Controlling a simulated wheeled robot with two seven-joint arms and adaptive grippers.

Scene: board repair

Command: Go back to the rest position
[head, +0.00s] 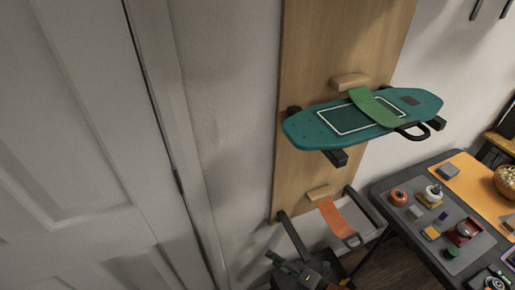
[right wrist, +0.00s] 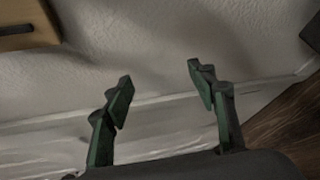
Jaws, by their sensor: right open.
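My right gripper (head: 300,275) shows at the bottom of the head view, low in front of the wall rack. In the right wrist view its two dark green fingers (right wrist: 160,84) stand wide apart with nothing between them. Behind them are the pale wall, a white baseboard and some wood floor. My left gripper is not in view.
A teal board (head: 376,118) rests on the upper arms of a wooden wall panel (head: 326,52), a green strap (head: 374,105) across it. An orange strap (head: 335,218) hangs at the lower arms. A dark table (head: 409,222) with parts stands right; a white door (head: 75,140) left.

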